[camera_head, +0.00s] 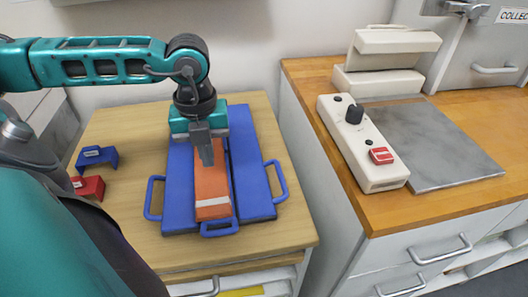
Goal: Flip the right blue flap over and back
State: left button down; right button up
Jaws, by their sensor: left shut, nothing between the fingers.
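A blue folding board lies on the wooden table. Its right blue flap (252,180) lies flat, with a loop handle standing out on its right side. The left blue flap (180,190) also lies flat, with a handle on its left. Between them lies an orange folded cloth (212,188) with a pale band near its front end. A lower blue handle (219,230) shows at the front. My left gripper (208,162) points down over the orange cloth, left of the right flap. It is shut and empty, and hides the cloth's far part. My right gripper is not in view.
A blue piece (97,156) and a red piece (88,188) lie on the table's left side. To the right, across a gap, a wooden counter (430,210) holds a white device (362,145) with a knob and red switch, and a grey plate (440,145).

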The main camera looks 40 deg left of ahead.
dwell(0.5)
pick_arm(q)
jog(key=shift+w+d+b, duration=0.1)
jog(key=shift+b, duration=0.2)
jog(key=c, duration=1.4)
grip_release()
jog(key=shift+o, duration=0.2)
jog(key=shift+r, duration=0.15)
notch_tip(320, 180, up, 8)
jog(key=p, duration=0.5)
